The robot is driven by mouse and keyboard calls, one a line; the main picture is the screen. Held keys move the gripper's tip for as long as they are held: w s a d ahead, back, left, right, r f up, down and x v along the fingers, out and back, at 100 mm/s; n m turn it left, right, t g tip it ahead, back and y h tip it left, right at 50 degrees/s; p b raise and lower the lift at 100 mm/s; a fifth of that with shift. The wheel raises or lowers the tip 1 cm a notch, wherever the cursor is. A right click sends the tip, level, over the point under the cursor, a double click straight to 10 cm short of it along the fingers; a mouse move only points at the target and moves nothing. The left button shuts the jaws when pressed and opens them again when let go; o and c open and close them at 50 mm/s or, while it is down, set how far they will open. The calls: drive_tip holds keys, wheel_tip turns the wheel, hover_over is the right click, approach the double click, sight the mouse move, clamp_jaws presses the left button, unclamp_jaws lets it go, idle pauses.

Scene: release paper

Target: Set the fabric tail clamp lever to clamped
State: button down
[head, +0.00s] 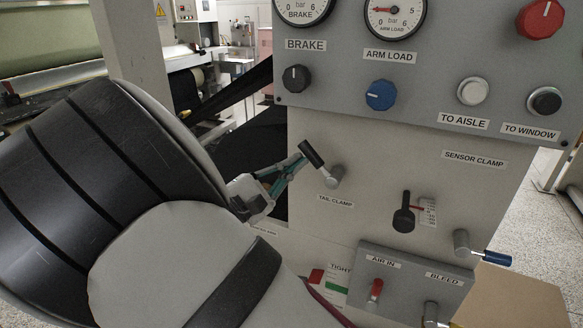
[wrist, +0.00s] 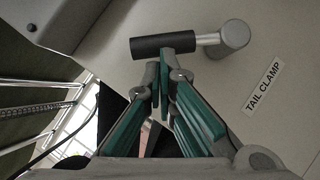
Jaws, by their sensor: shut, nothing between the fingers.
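The tail clamp lever has a black cylindrical grip (head: 311,154) on a short metal rod, joined to a round grey hub (head: 334,177). In the head view the grip points up and to the left from the hub. In the wrist view the lever grip (wrist: 162,46) lies level, left of its hub (wrist: 234,37). The label TAIL CLAMP (head: 335,201) is below the hub. My gripper (head: 297,165), with green finger pads, is shut and empty just beside the grip. In the wrist view my fingertips (wrist: 164,82) are close below the grip; I cannot tell whether they touch it.
A sensor clamp lever (head: 485,254) with a blue grip and a black knob (head: 404,219) are to the right. Above is a grey panel with a blue ARM LOAD knob (head: 380,95) and gauges. An air valve box (head: 412,292) juts out below.

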sight(305, 150)
drive_tip(key=shift+d+r, duration=0.1)
drive_tip(key=shift+r, duration=0.05)
drive_tip(key=r+m+g, duration=0.1)
drive_tip(key=d+r+m+p, duration=0.1)
drive_tip(key=m, duration=0.1)
drive_tip(key=m+g+p, duration=0.1)
drive_tip(key=shift+s+d+r+g, duration=0.25)
drive_tip(key=shift+s+r+g, duration=0.05)
drive_tip(key=shift+r, duration=0.1)
drive_tip(key=shift+s+d+r+m+g+y, duration=0.35)
drive_tip(key=shift+s+d+m+g+y, duration=0.1)
drive_tip(key=shift+d+m+y, duration=1)
drive_tip(key=shift+s+d+r+m+g+y, duration=0.45)
drive_tip(key=shift+d+m+y, duration=0.6)
drive_tip(key=shift+m, duration=0.7)
drive_tip(key=shift+s+d+r+m+g+y, duration=0.25)
drive_tip(key=shift+s+d+m+g+y, duration=0.2)
drive_tip(key=shift+d+m+y, duration=0.85)
drive_tip(key=shift+s+d+m+h, duration=0.1)
drive_tip(key=shift+d+m+h, duration=0.1)
drive_tip(key=shift+m+h, duration=0.15)
